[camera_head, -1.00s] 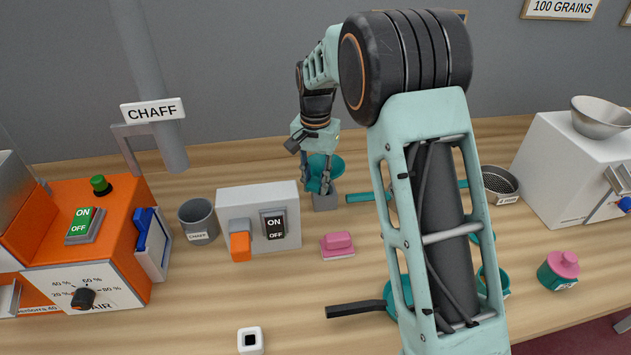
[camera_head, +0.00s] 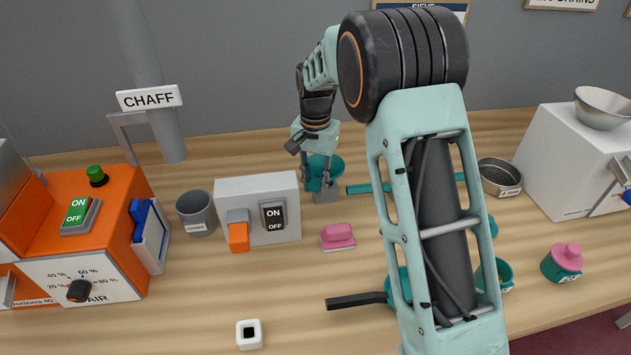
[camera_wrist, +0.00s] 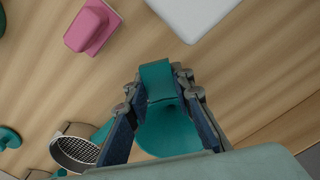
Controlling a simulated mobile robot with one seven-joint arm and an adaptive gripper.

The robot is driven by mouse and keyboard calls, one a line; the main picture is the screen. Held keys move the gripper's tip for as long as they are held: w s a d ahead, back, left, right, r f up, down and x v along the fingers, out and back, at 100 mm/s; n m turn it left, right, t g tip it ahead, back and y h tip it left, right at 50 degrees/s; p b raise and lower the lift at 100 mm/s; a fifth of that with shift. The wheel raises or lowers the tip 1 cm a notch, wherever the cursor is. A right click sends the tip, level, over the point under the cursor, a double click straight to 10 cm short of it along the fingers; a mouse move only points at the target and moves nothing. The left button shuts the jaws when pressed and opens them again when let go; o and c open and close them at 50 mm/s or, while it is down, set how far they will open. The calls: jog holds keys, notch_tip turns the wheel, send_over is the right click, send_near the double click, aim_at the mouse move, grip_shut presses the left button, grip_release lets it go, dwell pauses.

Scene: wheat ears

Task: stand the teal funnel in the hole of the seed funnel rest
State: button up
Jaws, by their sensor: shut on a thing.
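My gripper (camera_head: 318,178) is shut on the teal funnel (camera_head: 330,166) in the head view, behind the white switch box. In the wrist view my gripper (camera_wrist: 160,88) has a finger on each side of the funnel's teal tab, and the funnel's bowl (camera_wrist: 168,130) shows beyond it. The grey block of the seed funnel rest (camera_head: 327,194) stands right under or just behind the funnel. Its hole is hidden, and I cannot tell whether the funnel touches it. The rest does not show clearly in the wrist view.
A white switch box (camera_head: 285,232), grey chaff cup (camera_head: 196,212) and pink block (camera_head: 338,237) stand nearby. A round sieve (camera_head: 500,177) is at right, and a black-handled teal pan (camera_head: 355,304) is in front. My arm hides part of the table.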

jog(key=shift+f, duration=0.35)
jog(key=o, duration=1.1)
jog(key=shift+o, duration=0.2)
